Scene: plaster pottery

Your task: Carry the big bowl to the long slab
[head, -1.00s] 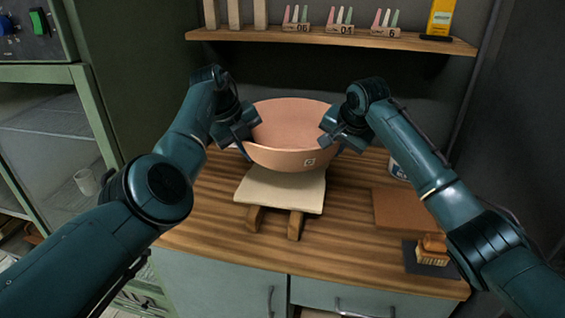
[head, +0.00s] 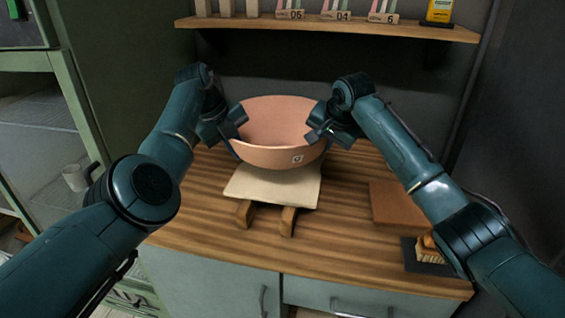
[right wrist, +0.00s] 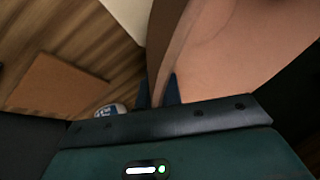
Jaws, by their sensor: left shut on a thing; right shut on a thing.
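The big bowl (head: 268,156), terracotta pink with a small pale stamp on its front, is upright between my two grippers. My left gripper (head: 236,128) is shut on its left rim. My right gripper (head: 320,132) is shut on its right rim; in the right wrist view the bowl wall (right wrist: 235,50) passes between the fingers (right wrist: 158,92). A cream slab (head: 270,188) on wooden blocks (head: 288,222) lies below and in front of the bowl. The bowl hides the slab's back part, and I cannot tell whether they touch.
A flat brown board (head: 398,204) lies at the right on the wooden worktop (head: 190,222). A brush (head: 428,252) on a dark mat is partly behind my right arm. A shelf (head: 330,29) with several small items runs above at the back. The worktop left of the slab is clear.

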